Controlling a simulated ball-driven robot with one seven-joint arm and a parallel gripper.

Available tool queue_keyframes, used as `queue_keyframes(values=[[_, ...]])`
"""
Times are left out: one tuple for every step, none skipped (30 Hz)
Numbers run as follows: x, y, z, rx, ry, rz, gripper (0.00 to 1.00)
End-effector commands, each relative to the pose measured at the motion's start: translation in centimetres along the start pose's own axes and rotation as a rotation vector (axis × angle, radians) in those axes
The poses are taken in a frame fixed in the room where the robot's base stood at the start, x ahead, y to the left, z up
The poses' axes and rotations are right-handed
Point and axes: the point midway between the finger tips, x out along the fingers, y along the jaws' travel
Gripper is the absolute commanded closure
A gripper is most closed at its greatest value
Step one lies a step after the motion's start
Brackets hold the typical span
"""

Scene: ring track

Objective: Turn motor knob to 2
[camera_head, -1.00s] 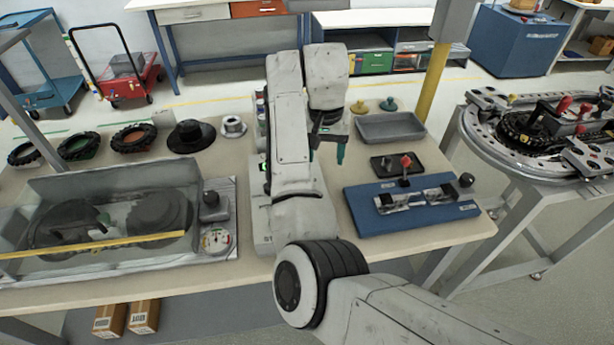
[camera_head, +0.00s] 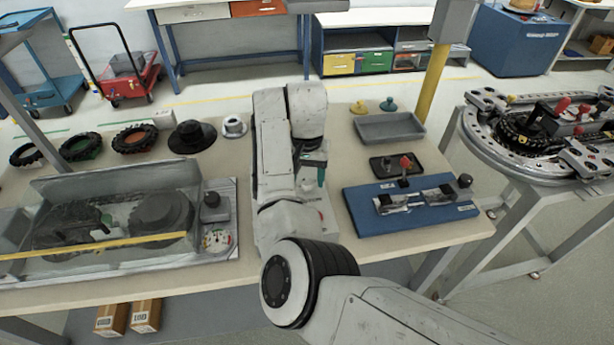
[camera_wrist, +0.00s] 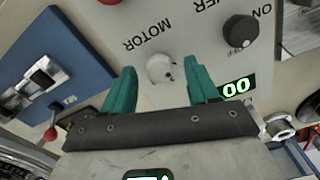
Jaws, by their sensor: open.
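The motor knob (camera_wrist: 160,68) shows in the wrist view as a pale round knob on a light grey panel (camera_wrist: 195,40), near the printed word MOTOR. My gripper (camera_wrist: 160,80) is open, with one green finger on each side of the knob in the picture. I cannot tell whether the fingers touch it or what setting it is at. A green display beside the right finger reads 00. In the head view my gripper (camera_head: 310,175) is over the table behind my arm, which hides most of the panel.
A black knob (camera_wrist: 240,30) marked ON and OFF sits on the same panel. The blue fixture (camera_head: 410,208) with a red-topped lever stands to the right. A clear-covered box (camera_head: 110,215) with a yellow bar stands to the left. A grey tray (camera_head: 390,127) lies behind.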

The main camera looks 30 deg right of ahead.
Motion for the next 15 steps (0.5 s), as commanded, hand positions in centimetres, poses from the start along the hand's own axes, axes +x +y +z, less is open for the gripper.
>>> queue_keyframes(values=[[0.36, 0.00, 0.02, -0.001, 0.000, 0.000, 0.41], [0.52, 0.00, 0.01, -0.001, 0.000, 0.000, 0.41], [0.67, 0.00, 0.02, -0.001, 0.000, 0.000, 0.41], [0.76, 0.01, 0.02, 0.000, 0.000, 0.000, 0.41], [0.81, 0.01, 0.02, 0.000, 0.000, 0.000, 0.41], [0.86, 0.01, 0.02, 0.000, 0.001, 0.000, 0.41], [0.87, 0.01, 0.02, 0.000, 0.001, 0.000, 0.41], [0.87, 0.01, 0.01, 0.000, 0.001, 0.000, 0.41], [0.87, 0.01, 0.01, 0.000, 0.001, 0.000, 0.41], [0.87, 0.01, 0.01, 0.000, 0.001, 0.000, 0.41], [0.86, 0.01, 0.01, 0.000, 0.001, 0.000, 0.41], [0.86, 0.01, 0.01, 0.000, 0.001, 0.000, 0.41], [0.86, 0.01, 0.01, 0.000, 0.001, 0.000, 0.44], [0.85, 0.01, 0.01, 0.000, 0.001, 0.000, 0.47], [0.85, 0.01, 0.01, 0.000, 0.001, 0.000, 0.50]])
